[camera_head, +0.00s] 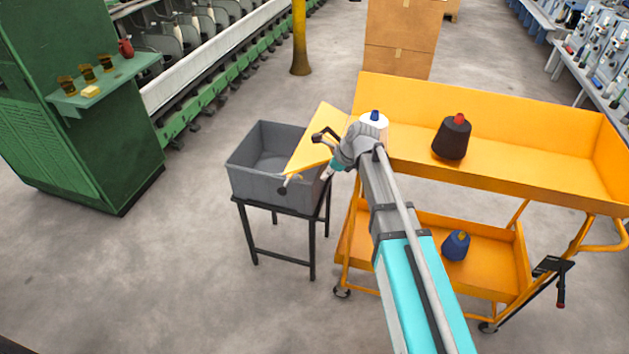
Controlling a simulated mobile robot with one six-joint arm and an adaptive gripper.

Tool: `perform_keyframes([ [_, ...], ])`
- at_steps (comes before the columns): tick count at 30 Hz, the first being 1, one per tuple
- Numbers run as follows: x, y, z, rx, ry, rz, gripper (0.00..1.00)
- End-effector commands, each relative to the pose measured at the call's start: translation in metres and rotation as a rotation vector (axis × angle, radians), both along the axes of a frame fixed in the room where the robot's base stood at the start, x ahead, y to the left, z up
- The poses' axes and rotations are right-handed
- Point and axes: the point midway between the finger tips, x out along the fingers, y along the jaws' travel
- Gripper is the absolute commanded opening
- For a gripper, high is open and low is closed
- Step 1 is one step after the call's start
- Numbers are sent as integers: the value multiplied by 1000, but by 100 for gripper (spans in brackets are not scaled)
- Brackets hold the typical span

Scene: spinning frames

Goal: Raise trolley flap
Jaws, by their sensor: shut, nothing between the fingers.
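The orange trolley (546,138) stands at the right, with an upper tray and a lower tray. Its flap (321,128) is an orange panel at the left end of the upper tray. The flap slants outward and down to the left, over the right side of a grey bin. My gripper (300,163) is at the flap, near its lower front edge. Its fingers look closed with nothing between them. Whether they touch the flap I cannot tell. My arm and wrist hide the flap's right part and its join with the tray.
The grey bin (250,187) stands on a black frame beside the trolley. A dark cone (452,138) and a white cone (374,121) stand on the upper tray, a blue cone (456,246) on the lower. A green cabinet (85,130) is at left. Front-left floor is clear.

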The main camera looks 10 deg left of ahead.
Motion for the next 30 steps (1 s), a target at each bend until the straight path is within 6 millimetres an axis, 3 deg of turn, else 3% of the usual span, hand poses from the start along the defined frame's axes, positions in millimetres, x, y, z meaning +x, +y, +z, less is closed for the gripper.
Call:
perform_keyframes([
  [30,4,40,-74,-1,0,0,0],
])
